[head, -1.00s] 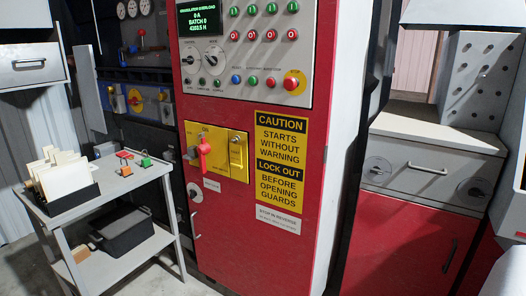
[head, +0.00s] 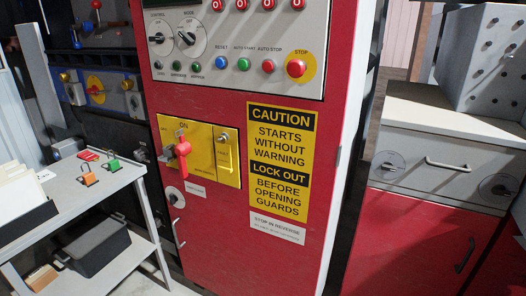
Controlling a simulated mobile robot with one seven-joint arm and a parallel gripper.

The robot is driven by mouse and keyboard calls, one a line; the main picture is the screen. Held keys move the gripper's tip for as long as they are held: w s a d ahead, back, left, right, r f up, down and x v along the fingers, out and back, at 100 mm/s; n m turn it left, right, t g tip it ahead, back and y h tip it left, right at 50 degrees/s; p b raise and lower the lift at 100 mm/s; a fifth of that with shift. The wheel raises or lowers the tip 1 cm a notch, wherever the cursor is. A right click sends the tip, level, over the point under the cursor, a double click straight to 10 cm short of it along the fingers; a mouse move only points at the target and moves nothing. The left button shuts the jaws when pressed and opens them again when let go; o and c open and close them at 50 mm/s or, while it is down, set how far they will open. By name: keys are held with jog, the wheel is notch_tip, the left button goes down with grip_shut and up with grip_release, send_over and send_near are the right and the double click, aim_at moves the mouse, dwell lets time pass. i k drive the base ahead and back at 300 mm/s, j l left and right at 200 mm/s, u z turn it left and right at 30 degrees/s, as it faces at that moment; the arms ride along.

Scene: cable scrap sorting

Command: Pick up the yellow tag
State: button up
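I cannot make out a thing that is clearly a loose yellow tag. Small coloured pieces lie on the top of the grey cart (head: 88,216) at the left: an orange one (head: 89,180), a green one (head: 113,166) and a red one (head: 88,155). They are too small to tell whether they are tags or locks. A yellow switch plate (head: 226,180) with a red handle (head: 182,152) is on the red cabinet. A yellow and black caution sign (head: 281,161) is beside it. My gripper is not in view.
A dark box of white cards (head: 21,220) stands on the cart's top at the left edge. A black bin (head: 92,247) is on its lower shelf. The red cabinet (head: 230,255) stands close to the cart's right. A grey worktop (head: 435,116) is at the right.

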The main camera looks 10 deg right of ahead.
aim_at(222, 150)
jog(key=i+j+z, duration=0.3)
jog(key=z, duration=0.15)
jog(key=i+j+z, duration=0.2)
jog(key=j+z, duration=0.2)
jog(key=i+j+z, duration=0.2)
jog(key=j, duration=0.15)
jog(key=i+j+z, duration=0.15)
jog(key=j, duration=0.25)
jog(key=k, duration=0.05)
